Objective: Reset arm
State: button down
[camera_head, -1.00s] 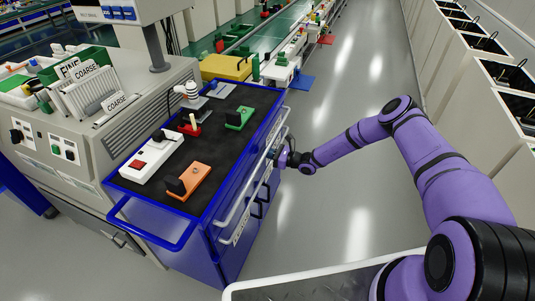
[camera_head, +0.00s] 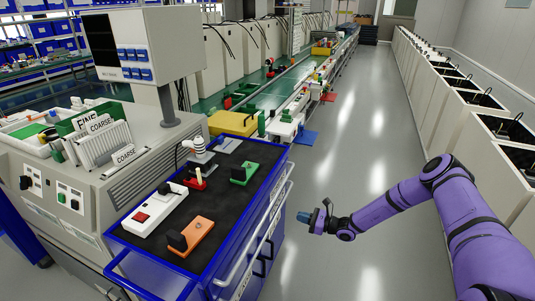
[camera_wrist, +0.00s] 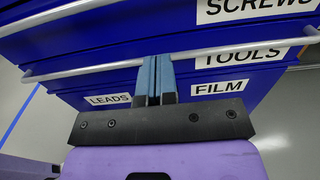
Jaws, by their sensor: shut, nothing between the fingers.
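My purple arm reaches in from the right in the head view, with my gripper (camera_head: 306,217) in the open aisle to the right of the blue cabinet (camera_head: 270,213). In the wrist view, my gripper (camera_wrist: 155,80) has its two blue-grey fingers together with nothing between them. Beyond the fingertips are blue drawer fronts with silver bar handles (camera_wrist: 210,53). Their labels read SCREWS, TOOLS (camera_wrist: 240,55), FILM (camera_wrist: 217,88) and LEADS (camera_wrist: 110,99). The head view shows a clear gap between my gripper and the cabinet handles.
The cabinet's black top holds an orange block (camera_head: 191,236), a white switch box (camera_head: 155,211), a green block (camera_head: 244,173) and a red piece (camera_head: 195,179). A grey console (camera_head: 140,150) stands left. Cabinets (camera_head: 478,155) line the right. The aisle floor (camera_head: 350,140) is clear.

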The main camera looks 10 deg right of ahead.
jog(key=s+r+n+g+h, duration=0.35)
jog(key=r+n, duration=0.25)
jog(key=r, duration=0.7)
jog(key=s+r+n+g+h, duration=0.25)
jog(key=s+r+n, duration=0.2)
jog(key=r, duration=0.85)
jog(key=s+r+n+g+h, duration=0.2)
jog(key=s+r+n+g, duration=0.35)
jog(key=r, duration=0.75)
jog(key=s+d+r+n+t+h, duration=0.3)
jog(key=s+r, duration=0.7)
jog(key=s, duration=0.4)
jog(key=s+d+r+n+t+h, duration=0.3)
jog(key=s+r, duration=0.6)
jog(key=s, duration=0.6)
jog(key=shift+s+d+r+n+t+h, duration=0.2)
jog(key=shift+s+r+n+t+h, duration=0.15)
jog(key=shift+n+t+h, duration=0.6)
